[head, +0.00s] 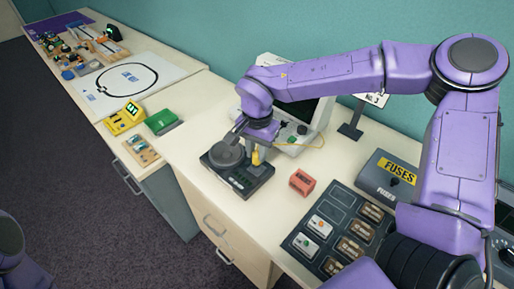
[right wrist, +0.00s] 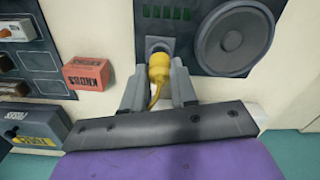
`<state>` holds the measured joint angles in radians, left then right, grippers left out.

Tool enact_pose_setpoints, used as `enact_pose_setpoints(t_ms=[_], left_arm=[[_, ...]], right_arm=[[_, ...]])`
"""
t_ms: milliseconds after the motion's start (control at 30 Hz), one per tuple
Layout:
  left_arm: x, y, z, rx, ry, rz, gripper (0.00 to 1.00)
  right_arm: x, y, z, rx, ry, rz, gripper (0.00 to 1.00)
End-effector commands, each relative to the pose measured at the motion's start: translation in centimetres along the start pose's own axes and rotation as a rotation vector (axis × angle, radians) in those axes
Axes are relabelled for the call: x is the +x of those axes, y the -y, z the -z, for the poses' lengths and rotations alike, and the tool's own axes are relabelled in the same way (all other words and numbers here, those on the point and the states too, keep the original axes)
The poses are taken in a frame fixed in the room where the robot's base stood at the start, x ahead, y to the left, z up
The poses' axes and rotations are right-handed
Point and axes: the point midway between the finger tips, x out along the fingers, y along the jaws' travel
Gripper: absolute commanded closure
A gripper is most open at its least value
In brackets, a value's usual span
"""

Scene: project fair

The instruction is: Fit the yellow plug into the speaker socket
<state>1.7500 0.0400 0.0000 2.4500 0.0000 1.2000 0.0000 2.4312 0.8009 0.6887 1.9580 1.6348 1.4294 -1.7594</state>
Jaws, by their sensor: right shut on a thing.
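The yellow plug (right wrist: 159,69) is between the two grey fingers of my right gripper (right wrist: 160,88), which is shut on it. The plug also shows in the head view (head: 256,159), upright below the gripper (head: 257,148). The panel lies on the bench in the head view (head: 238,187), with a round speaker (head: 226,153) beside the socket. My left gripper is out of view.
A thin yellow cord (head: 310,146) runs towards a grey console (head: 297,131) behind. A red box (head: 302,182) stands right of the panel, near a dark tray of modules (head: 325,262) and a FUSES box (head: 388,176).

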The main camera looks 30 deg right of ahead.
Motion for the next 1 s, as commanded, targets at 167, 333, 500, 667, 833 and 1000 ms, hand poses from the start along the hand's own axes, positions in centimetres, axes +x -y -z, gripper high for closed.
enact_pose_setpoints(t_ms=[167,333,500,667,833,1000], left_arm=[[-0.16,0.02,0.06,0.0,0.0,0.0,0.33],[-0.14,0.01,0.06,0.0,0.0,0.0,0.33],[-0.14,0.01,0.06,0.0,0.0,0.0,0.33],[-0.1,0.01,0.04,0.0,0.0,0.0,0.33],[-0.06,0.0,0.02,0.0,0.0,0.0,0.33],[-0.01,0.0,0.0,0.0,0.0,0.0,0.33]], right_arm=[[-0.02,0.0,-0.01,0.0,0.0,0.001,1.0],[0.0,0.01,-0.01,0.0,0.0,0.001,1.0],[0.0,0.01,-0.01,0.0,0.0,0.001,1.0],[0.13,0.0,-0.01,0.0,0.0,0.0,1.0],[0.34,0.0,-0.01,0.0,0.001,0.001,1.0],[0.55,0.0,-0.01,0.0,0.001,0.001,1.0]])
